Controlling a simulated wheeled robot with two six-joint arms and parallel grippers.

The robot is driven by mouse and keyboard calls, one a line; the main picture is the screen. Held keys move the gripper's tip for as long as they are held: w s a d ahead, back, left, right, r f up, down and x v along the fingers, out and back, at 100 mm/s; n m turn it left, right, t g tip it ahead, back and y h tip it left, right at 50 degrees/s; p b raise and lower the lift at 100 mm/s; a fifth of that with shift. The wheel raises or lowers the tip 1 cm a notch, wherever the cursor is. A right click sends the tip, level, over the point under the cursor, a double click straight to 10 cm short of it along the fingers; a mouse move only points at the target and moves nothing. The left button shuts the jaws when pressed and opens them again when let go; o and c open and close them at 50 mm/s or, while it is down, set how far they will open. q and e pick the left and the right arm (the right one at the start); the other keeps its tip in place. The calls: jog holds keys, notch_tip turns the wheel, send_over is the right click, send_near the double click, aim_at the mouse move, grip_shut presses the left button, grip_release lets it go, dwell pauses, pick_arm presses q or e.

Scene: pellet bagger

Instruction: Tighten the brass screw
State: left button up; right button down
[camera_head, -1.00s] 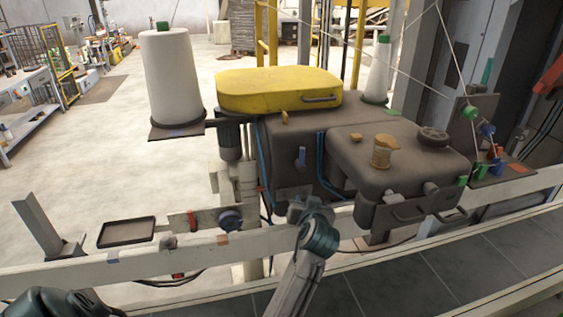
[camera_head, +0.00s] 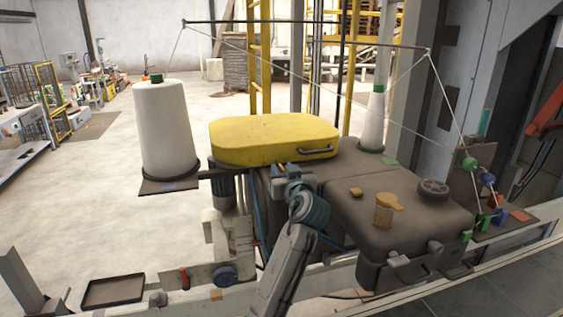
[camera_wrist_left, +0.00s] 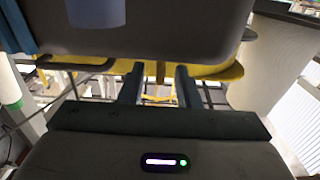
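My left gripper (camera_head: 290,170) is at the front of the dark bagger head, just below the yellow cover (camera_head: 274,140). In the left wrist view its two fingers (camera_wrist_left: 160,85) are apart. A narrow brass-coloured piece (camera_wrist_left: 160,73), seemingly the brass screw, shows between them, with gaps on both sides. In the head view the gripper hides the spot where a small brass piece showed earlier. My right gripper is not in view.
A large white thread cone (camera_head: 165,125) stands left of the head. Threads run from an overhead bar to coloured guides (camera_head: 485,180) at the right. A dark tray (camera_head: 114,290) and a blue knob (camera_head: 225,275) are at lower left. The dark housing (camera_head: 400,235) fills the right.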

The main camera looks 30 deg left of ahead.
pick_arm(q)
jog(key=shift+x, duration=0.8)
jog(key=shift+w+a, duration=0.15)
jog(key=shift+w, duration=0.05)
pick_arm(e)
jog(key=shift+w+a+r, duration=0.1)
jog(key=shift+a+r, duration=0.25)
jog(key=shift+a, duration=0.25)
pick_arm(q)
jog(key=c, duration=0.6)
grip_shut()
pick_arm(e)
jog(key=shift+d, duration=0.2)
